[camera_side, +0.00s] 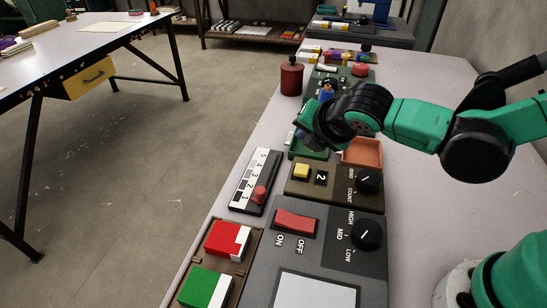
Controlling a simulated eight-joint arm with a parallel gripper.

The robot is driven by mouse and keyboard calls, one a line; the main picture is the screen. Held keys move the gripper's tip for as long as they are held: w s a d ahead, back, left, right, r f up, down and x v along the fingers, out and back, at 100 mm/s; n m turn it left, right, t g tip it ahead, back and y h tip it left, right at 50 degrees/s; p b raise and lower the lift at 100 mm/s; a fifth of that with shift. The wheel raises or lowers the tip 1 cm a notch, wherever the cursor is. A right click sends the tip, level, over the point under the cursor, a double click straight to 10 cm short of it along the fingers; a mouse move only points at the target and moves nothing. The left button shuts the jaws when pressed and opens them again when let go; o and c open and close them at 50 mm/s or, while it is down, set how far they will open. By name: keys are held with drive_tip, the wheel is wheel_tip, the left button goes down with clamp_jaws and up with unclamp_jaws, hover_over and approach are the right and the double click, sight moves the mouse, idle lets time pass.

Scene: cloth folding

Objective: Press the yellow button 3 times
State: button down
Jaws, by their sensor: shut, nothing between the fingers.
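My gripper (306,136) is behind the box in the picture, above a green tray, apart from the button. Its fingers are dark and small in this view and look closed, with nothing seen in them.
A grey panel with a red rocker switch (295,223) and a black knob (368,234) is in front. A slider box (255,182) stands left. An orange tray (362,152), a green tray (309,154) and a red canister (291,78) lie behind.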

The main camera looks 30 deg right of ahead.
sight(298, 164)
drive_tip(key=shift+r, duration=0.1)
idle(0.8)
drive_tip(key=shift+r, duration=1.8)
drive_tip(key=shift+f, duration=0.1)
drive_tip(key=shift+f, duration=4.3)
drive_tip(key=shift+f, duration=0.15)
drive_tip(key=shift+f, duration=0.3)
drive_tip(key=shift+f, duration=0.45)
drive_tip(key=shift+r, duration=0.9)
